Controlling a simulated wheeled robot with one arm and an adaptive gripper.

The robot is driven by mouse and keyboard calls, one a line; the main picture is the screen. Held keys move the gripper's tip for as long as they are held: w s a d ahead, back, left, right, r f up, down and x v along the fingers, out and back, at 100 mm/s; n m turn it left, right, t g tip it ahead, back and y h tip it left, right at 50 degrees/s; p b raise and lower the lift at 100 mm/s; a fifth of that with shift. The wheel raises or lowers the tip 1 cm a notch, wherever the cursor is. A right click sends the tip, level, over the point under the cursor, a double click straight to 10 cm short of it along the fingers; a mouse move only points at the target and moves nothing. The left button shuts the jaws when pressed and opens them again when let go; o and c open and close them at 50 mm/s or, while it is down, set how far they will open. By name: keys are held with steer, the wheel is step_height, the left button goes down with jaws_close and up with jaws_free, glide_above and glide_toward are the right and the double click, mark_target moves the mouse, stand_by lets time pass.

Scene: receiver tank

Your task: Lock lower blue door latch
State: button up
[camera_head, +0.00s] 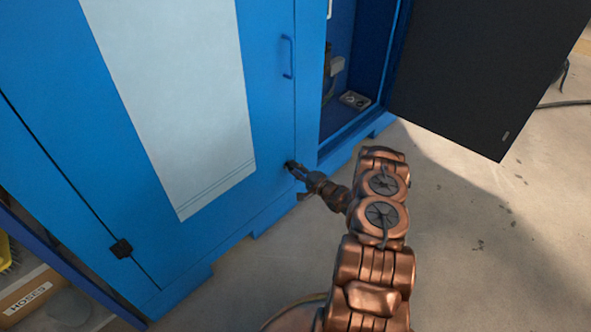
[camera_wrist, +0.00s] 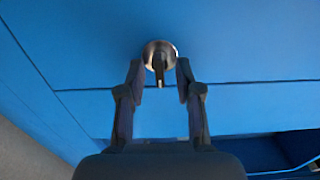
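The lower door latch is a round metal disc with a dark turn piece (camera_wrist: 159,56) on the blue door (camera_wrist: 230,35), seen in the wrist view. The turn piece points down in that view. My gripper (camera_wrist: 158,70) has its two fingers apart, one on each side of the latch. I cannot tell whether either finger touches it. In the head view my gripper (camera_head: 293,167) reaches the lower right edge of the closed blue door (camera_head: 270,110) and hides most of the latch.
A blue handle (camera_head: 287,57) sits higher on the door. To the right, a cabinet compartment (camera_head: 345,75) is open, with its dark door (camera_head: 475,70) swung out. A black hinge (camera_head: 121,248) is at lower left. A shelf labelled HOSES (camera_head: 28,298) stands at far left. Bare floor lies at right.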

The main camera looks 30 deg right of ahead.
steer(key=shift+s, duration=0.15)
steer(key=v, duration=1.1)
steer(key=shift+s, duration=0.4)
steer(key=shift+d, duration=0.2)
